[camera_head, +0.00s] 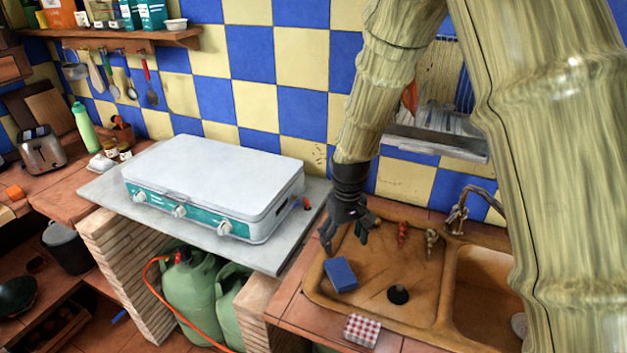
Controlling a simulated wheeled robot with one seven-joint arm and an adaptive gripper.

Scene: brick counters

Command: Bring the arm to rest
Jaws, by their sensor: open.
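My gripper (345,236) hangs at the end of my arm, pointing down above the back left part of the brown sink unit (431,290). Its dark fingers are apart and I see nothing held between them. My arm has a bamboo-like surface and comes down from the top right, covering part of the wall and the sink. A blue block (341,274) lies on the sink unit just below and in front of my gripper.
A closed white camping stove (215,180) stands left of my gripper on a grey slab. A dark round object (398,294), a red-and-white checked item (362,330) and a tap (460,208) are around the sink. A dish rack (436,142) hangs behind my arm.

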